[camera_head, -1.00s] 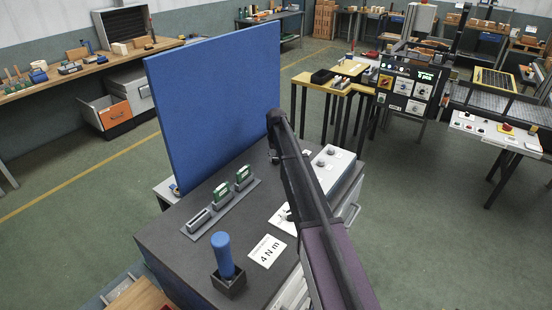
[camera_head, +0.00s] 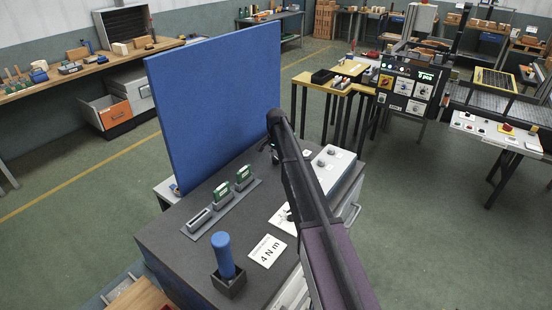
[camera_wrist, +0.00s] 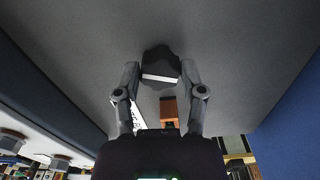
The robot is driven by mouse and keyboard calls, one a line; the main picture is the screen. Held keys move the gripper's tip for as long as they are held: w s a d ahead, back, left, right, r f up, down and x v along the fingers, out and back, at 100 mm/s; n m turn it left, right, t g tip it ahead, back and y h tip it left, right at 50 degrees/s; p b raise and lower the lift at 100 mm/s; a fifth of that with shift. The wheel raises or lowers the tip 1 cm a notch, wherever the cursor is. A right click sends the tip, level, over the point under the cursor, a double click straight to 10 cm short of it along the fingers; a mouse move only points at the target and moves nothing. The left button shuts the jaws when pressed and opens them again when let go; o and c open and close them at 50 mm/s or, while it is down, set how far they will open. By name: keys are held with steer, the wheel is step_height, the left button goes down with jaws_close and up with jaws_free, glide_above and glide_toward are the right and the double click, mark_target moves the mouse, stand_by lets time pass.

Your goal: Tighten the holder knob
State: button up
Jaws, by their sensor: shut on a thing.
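In the wrist view, a dark, rounded knob (camera_wrist: 160,60) with a white stripe across its near side sits between the fingertips of my gripper (camera_wrist: 160,74). Both fingers close in on its sides, and my gripper is shut on it. A small orange-brown block (camera_wrist: 168,110) shows below the knob, between the fingers. In the head view my arm hides most of the knob's surroundings, and only a dark bit of my gripper (camera_head: 271,152) shows beside the arm, above the grey bench top. The holder itself is not clearly visible.
A blue upright panel (camera_head: 215,105) stands at the bench's back. The dark grey bench top (camera_head: 180,245) carries a rack (camera_head: 211,212) with green modules, a blue-handled tool (camera_head: 222,255) in a black socket, a "4 N m" card (camera_head: 267,251) and a pale box with knobs (camera_head: 333,160).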

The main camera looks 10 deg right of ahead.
steer(key=shift+m, duration=0.5)
steer(key=o, duration=1.1)
steer(key=shift+o, duration=0.2)
